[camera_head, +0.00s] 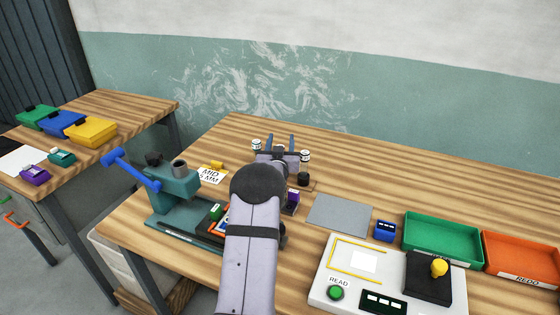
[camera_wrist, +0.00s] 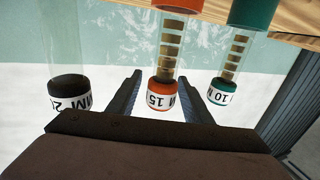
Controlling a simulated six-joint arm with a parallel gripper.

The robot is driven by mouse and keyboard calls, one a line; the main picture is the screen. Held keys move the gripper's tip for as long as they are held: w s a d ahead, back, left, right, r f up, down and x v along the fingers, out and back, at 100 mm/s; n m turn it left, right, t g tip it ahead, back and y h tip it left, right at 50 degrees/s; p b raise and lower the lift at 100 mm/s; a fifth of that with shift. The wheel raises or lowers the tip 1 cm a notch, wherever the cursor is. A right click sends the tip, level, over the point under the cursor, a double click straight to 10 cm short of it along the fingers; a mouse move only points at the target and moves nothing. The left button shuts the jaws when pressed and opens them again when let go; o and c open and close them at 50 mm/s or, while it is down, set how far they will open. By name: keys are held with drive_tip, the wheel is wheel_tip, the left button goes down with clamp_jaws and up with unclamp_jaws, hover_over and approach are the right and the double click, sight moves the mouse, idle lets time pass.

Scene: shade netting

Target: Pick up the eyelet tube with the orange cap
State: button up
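In the wrist view, which looks upside down, the eyelet tube with the orange cap (camera_wrist: 165,60) is clear, with brass-coloured eyelets stacked inside and a label reading 15 MM. It lies in line with the space between the fingers of my gripper (camera_wrist: 160,80), which are open with one on each side. I cannot tell whether they touch it. My gripper also shows in the head view (camera_head: 279,140), at the table's back. There the orange-capped tube is mostly hidden by my arm.
A black-capped tube (camera_wrist: 68,60) and a green-capped tube (camera_wrist: 232,65) flank it closely. In the head view, a green press (camera_head: 178,190) stands left of my arm. A grey mat (camera_head: 340,214), green tray (camera_head: 440,238) and orange tray (camera_head: 520,255) lie right.

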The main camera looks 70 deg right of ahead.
clamp_jaws()
drive_tip(key=shift+r, duration=0.1)
